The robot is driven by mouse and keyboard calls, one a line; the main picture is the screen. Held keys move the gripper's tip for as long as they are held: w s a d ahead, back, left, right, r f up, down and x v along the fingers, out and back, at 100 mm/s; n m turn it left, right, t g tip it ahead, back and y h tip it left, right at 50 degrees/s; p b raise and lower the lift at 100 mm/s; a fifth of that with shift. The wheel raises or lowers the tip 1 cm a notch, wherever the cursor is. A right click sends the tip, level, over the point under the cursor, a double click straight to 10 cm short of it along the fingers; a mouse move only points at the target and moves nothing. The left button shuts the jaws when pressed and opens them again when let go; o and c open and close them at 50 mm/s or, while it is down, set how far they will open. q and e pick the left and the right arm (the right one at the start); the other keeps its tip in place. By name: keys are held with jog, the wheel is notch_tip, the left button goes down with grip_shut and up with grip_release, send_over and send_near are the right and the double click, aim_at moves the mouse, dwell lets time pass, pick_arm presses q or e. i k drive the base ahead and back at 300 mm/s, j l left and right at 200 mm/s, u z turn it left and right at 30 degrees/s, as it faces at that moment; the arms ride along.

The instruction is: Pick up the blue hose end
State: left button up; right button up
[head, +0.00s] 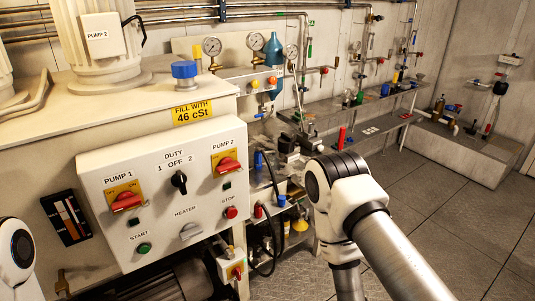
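A black hose (274,232) hangs in a loop beside the right side of the control cabinet. A small blue piece (258,161) shows near its upper part; I cannot tell whether this is the blue hose end. Another blue item (281,201) sits lower on the rack to its right. My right arm comes in from the lower right, bends at a joint right of the rack, and runs down out of the frame. Its gripper is not in view. Only a joint of my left arm shows at the lower left edge, and its gripper is not in view.
The control cabinet (165,200) with red, black and green controls fills the left front. A bench (325,122) with bottles and valves runs along the back wall. A low concrete plinth (470,152) stands at the right. The grey floor (450,215) at right is clear.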

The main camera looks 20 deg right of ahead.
aim_at(257, 155)
jog(key=i+l+z, duration=0.2)
jog(key=z, duration=0.2)
jog(key=i+l+z, duration=0.2)
jog(key=l+z, duration=0.15)
jog(key=i+l+z, duration=0.2)
jog(key=z, duration=0.2)
jog(key=i+z, duration=0.4)
jog(key=k+l, duration=0.05)
